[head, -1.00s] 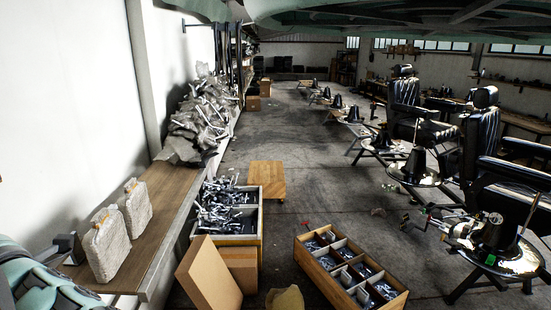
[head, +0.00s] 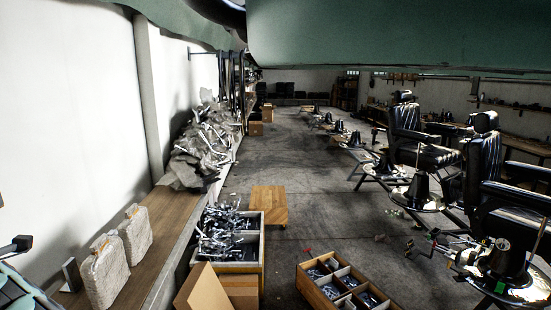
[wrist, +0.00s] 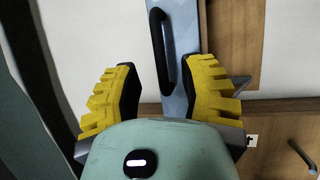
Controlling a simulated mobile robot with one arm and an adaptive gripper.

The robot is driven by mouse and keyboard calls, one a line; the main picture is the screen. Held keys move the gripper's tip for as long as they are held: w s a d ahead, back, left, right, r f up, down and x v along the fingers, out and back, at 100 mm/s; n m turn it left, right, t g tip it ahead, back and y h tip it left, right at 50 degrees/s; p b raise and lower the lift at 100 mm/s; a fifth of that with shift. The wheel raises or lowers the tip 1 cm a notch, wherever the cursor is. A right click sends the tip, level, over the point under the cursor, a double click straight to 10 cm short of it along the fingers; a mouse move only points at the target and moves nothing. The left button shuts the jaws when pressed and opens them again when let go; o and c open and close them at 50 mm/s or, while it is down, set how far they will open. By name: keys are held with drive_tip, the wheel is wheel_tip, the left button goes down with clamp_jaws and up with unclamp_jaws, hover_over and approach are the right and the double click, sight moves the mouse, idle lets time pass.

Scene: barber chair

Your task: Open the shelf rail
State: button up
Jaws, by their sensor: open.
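In the wrist view, a blue-grey strip (wrist: 182,20), apparently the shelf rail, runs down from the top edge. A long dark loop handle (wrist: 157,40) is on its left side. My gripper (wrist: 161,70) has two yellow ribbed fingers spread apart, one on each side of the handle's lower part. Neither finger visibly grips it, and I cannot tell the remaining depth between them. The strip's lower end is hidden behind my gripper's green body. The head view shows neither my gripper nor a clear view of this rail.
In the wrist view, brown wooden panels (wrist: 232,45) lie right of the strip. In the head view, a divided crate (head: 342,280), a bin of metal parts (head: 232,266) and a wooden box (head: 268,203) stand on the floor.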

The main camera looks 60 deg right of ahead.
drive_tip(key=shift+p+x, duration=1.05)
drive_tip(key=shift+x, duration=0.8)
clamp_jaws()
